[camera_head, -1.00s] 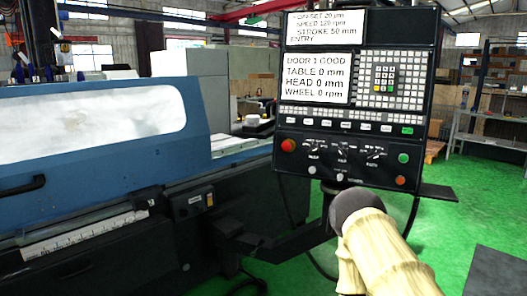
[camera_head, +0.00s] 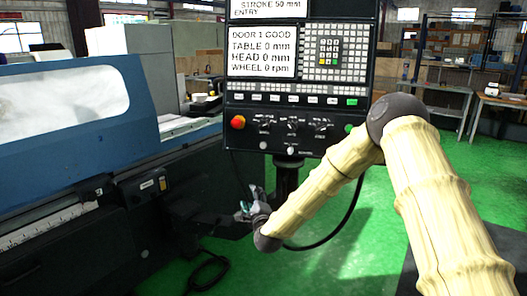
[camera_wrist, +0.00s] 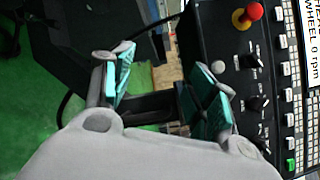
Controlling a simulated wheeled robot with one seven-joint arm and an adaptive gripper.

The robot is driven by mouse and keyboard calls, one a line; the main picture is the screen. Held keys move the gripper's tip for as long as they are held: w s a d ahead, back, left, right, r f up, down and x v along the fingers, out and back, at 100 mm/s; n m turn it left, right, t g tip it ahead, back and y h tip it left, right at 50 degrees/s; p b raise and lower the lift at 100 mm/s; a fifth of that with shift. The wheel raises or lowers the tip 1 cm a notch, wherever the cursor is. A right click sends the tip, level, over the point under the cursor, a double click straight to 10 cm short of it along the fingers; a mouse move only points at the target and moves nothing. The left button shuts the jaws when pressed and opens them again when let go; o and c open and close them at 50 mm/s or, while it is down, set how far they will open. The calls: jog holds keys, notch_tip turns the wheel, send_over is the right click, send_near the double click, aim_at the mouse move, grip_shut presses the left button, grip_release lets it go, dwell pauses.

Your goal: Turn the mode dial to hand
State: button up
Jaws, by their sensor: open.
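The control panel (camera_head: 300,80) stands at the centre of the head view. Its lower strip carries three dark dials: a left dial (camera_head: 264,122), a middle dial (camera_head: 292,124) and a right dial (camera_head: 321,125). Their labels are too small to read, so I cannot tell which is the mode dial or its setting. In the wrist view, dark dials (camera_wrist: 258,103) show sideways at the right. My gripper (camera_head: 250,198) is open and empty, below and left of the panel's lower edge. In the wrist view, my gripper's (camera_wrist: 163,92) teal-padded fingers are apart, the right one overlapping the panel.
A red button (camera_head: 238,122) sits left of the dials, also seen in the wrist view (camera_wrist: 247,14). A pale button (camera_wrist: 218,66) is near the right finger. The blue machine cover (camera_head: 75,110) fills the left. A black cable (camera_head: 345,215) hangs below the panel. Green floor (camera_head: 350,265) is open.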

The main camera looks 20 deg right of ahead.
aim_at(263, 128)
jog(key=w+d+r+m+t+h, duration=0.2)
jog(key=w+d+r+m, duration=0.15)
jog(key=r, duration=0.55)
jog(key=w+d+r+m+t+h, duration=0.1)
jog(key=w+d+r+m+h, duration=0.2)
jog(key=r, duration=0.6)
jog(key=shift+m+y, duration=0.3)
jog(key=shift+m, duration=0.35)
jog(key=p+x, duration=0.1)
jog(key=x, duration=0.4)
jog(key=p+x, duration=0.2)
jog(key=x, duration=0.3)
jog(key=shift+s+d, duration=0.1)
jog(key=shift+d, duration=0.1)
jog(key=shift+c, duration=0.4)
jog(key=c, duration=0.9)
